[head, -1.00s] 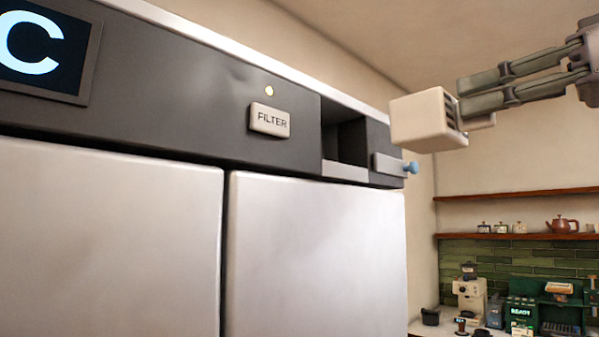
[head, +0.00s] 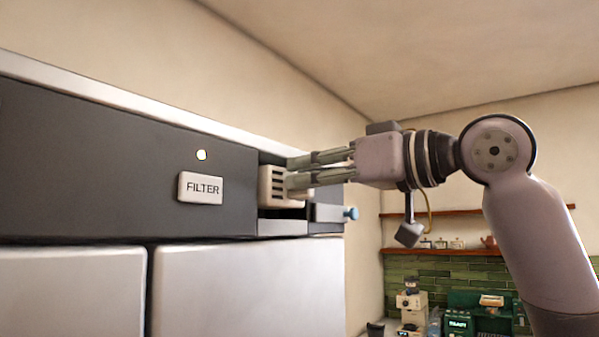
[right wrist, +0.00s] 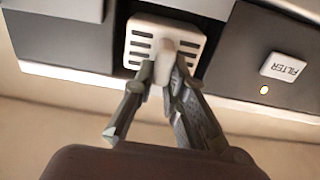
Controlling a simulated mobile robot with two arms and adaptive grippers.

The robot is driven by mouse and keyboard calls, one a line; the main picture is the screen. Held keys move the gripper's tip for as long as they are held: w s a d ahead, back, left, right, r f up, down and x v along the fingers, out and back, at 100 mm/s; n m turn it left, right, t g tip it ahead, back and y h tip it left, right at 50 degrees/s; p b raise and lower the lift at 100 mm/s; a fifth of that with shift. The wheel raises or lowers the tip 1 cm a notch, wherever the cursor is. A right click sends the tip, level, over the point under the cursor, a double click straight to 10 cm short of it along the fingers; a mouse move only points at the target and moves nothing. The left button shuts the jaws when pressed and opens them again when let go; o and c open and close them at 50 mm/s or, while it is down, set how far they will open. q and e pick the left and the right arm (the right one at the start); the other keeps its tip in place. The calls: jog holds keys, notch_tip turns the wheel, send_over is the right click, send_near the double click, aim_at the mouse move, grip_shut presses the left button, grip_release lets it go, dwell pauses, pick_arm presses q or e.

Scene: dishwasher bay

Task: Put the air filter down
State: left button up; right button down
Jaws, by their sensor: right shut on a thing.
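The air filter (head: 272,187) is a cream block with dark slots. It sits in the mouth of the square recess (head: 283,228) in the dark panel, right of the FILTER label (head: 202,188). In the right wrist view the filter (right wrist: 141,41) faces me with its slots and a central grip tab (right wrist: 166,60). My right gripper (head: 295,173) reaches in from the right, its fingers shut on the filter's tab. The fingers hide part of the filter, and how deep it sits is hard to tell. My left gripper is not in view.
A pale latch bar with a blue knob (head: 351,213) is just right of the recess. A small light (head: 201,155) glows above the label. Pale doors (head: 250,290) lie below. Shelves (head: 440,250) and coffee machines (head: 411,305) are farther back at the right.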

aim_at(295, 200)
jog(key=shift+w+a+f+p, duration=0.25)
jog(key=shift+w+a, duration=0.1)
jog(key=shift+a, duration=0.15)
jog(key=shift+w+a+f+p, duration=0.1)
jog(key=shift+w+a+f, duration=0.1)
jog(key=shift+w+a, duration=0.25)
jog(key=shift+a+f, duration=0.2)
jog(key=shift+f, duration=0.1)
jog(key=shift+s+d, duration=0.2)
jog(key=shift+d, duration=0.15)
jog(key=shift+f, duration=0.1)
jog(key=c, duration=1.7)
grip_release()
jog(key=shift+a+f, duration=0.1)
jog(key=shift+a, duration=0.1)
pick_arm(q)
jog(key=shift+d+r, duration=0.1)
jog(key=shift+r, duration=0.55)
pick_arm(e)
jog(key=shift+o, duration=0.5)
jog(key=shift+d, duration=0.1)
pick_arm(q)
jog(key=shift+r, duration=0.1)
